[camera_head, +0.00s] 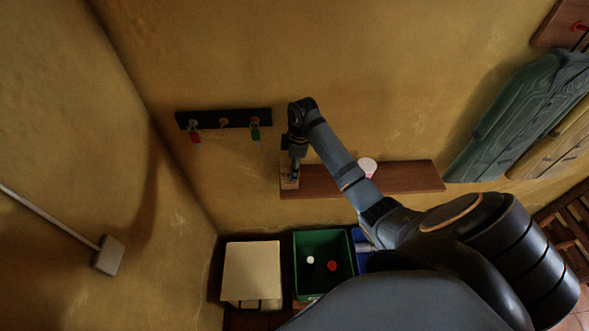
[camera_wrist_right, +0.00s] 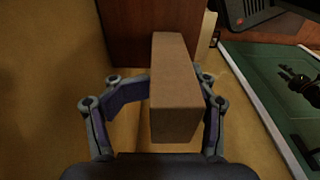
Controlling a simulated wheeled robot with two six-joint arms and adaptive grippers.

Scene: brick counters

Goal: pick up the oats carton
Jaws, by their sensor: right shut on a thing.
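The oats carton (camera_wrist_right: 175,85) shows in the right wrist view as a plain brown box between the two fingers of my right gripper (camera_wrist_right: 160,105). In the head view a small pale part of it (camera_head: 289,184) shows at the left end of the wooden wall shelf (camera_head: 410,177). My right gripper (camera_head: 292,168) is shut on it from above. The gripper and arm hide much of the carton in the head view. I cannot tell whether it touches the shelf. My left gripper is not in view.
A white and pink cup (camera_head: 367,167) stands on the shelf behind my right arm. A black key rack (camera_head: 223,119) hangs left of the shelf. Below are a cream box (camera_head: 251,271) and a green crate (camera_head: 323,238). Coats (camera_head: 510,115) hang at right.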

